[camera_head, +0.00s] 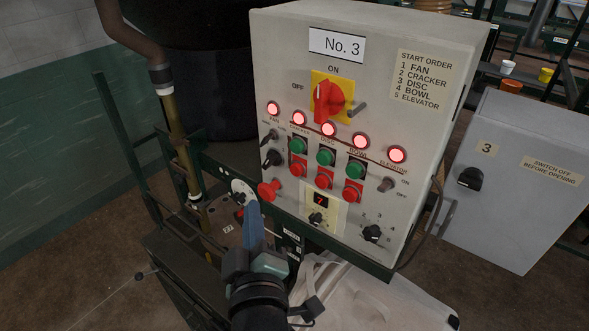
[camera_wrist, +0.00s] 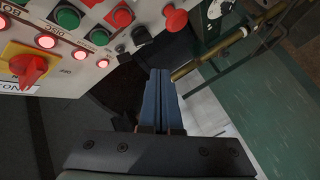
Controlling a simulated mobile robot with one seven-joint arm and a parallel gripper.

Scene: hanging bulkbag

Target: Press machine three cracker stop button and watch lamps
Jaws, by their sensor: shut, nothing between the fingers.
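The control box marked No. 3 (camera_head: 357,30) faces me. Its row of lamps all glow red, including the second one, the cracker lamp (camera_head: 299,118). Below it sit a green button (camera_head: 298,146) and the red cracker stop button (camera_head: 297,166). In the wrist view the panel is turned over, with the cracker stop button (camera_wrist: 120,17) at upper left. My gripper (camera_head: 250,200) is shut and empty, in front of the panel's lower left edge, below and left of the button and apart from it. Its blue fingers (camera_wrist: 161,72) point past the panel's edge.
A red mushroom button (camera_head: 268,189) protrudes between my gripper and the stop button. Black selector knobs (camera_head: 271,157) stick out left of the buttons. A pipe (camera_head: 175,120) and dark frame stand left. A grey switch cabinet (camera_head: 520,180) stands right; a white bag (camera_head: 370,300) lies below.

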